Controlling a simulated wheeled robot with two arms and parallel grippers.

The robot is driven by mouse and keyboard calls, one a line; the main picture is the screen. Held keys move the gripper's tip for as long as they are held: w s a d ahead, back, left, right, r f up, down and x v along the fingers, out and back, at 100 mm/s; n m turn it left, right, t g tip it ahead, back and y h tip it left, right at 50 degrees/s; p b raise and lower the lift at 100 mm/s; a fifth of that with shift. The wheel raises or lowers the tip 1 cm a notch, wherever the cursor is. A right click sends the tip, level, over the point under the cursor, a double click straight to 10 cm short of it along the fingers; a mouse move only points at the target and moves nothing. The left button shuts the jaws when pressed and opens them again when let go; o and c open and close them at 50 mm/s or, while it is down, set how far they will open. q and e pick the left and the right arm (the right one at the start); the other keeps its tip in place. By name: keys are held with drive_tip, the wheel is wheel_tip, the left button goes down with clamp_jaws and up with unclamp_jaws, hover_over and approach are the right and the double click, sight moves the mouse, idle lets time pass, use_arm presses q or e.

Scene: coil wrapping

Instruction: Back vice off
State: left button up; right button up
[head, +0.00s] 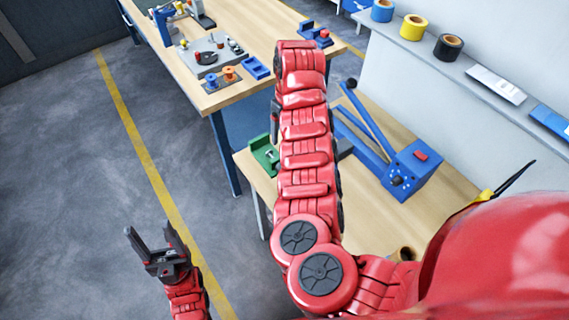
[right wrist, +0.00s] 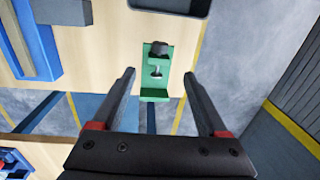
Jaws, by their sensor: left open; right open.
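The green vice (head: 263,153) is on the near wooden table, partly hidden behind my right arm in the head view. In the right wrist view the green vice (right wrist: 155,72) shows a metal screw and a dark knob, beyond and between my right fingertips. My right gripper (right wrist: 163,80) is open with nothing between its fingers, apart from the vice; whether anything is clamped in the vice I cannot tell. My left gripper (head: 155,240) is open and empty over the grey floor at the left.
A blue machine with a long lever (head: 407,170) stands on the near table (head: 445,190), right of my arm. A shelf (head: 468,72) with tape rolls is at the right. Another table (head: 240,27) with tools and a grey plate is at the back. Floor at left is clear.

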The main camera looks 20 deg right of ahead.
drive_tip(key=f, duration=0.3)
drive_tip(key=f+b, duration=0.1)
drive_tip(key=f, duration=0.6)
drive_tip(key=shift+s+a+f, duration=0.2)
drive_tip(key=shift+a+f, duration=0.05)
drive_tip(key=shift+a, duration=0.05)
drive_tip(key=f, duration=0.1)
drive_tip(key=f+p, duration=0.1)
drive_tip(key=f, duration=0.1)
drive_tip(key=shift+a+f, duration=0.3)
drive_tip(key=shift+f+p, duration=0.4)
drive_tip(key=shift+f, duration=0.5)
clamp_jaws()
